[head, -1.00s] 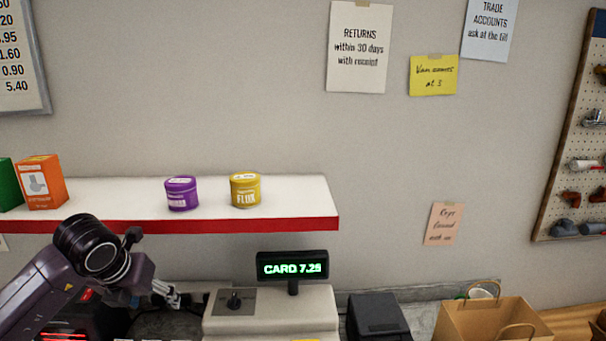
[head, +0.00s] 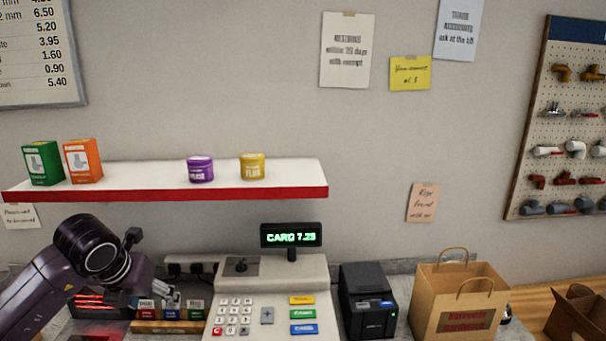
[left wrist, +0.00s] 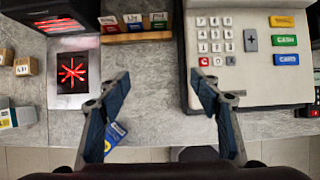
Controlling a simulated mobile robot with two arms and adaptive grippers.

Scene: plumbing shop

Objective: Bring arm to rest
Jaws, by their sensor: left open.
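My left arm comes in from the lower left in the head view, its dark wrist bent over the counter left of the cash register (head: 262,290). My left gripper (head: 172,300) is partly hidden behind the wrist there. In the left wrist view the left gripper (left wrist: 160,78) is open, with its two fingers wide apart and only bare grey counter between them. A blue packet (left wrist: 116,130) lies on the counter beside the left finger, partly covered by it. My right gripper is in neither view.
A scanner plate with a red glow (left wrist: 72,72) and a rack of small cards (left wrist: 136,36) lie near the gripper. A card printer (head: 367,300) and a paper bag (head: 455,300) stand to the right. A shelf (head: 130,188) with boxes and tins hangs above.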

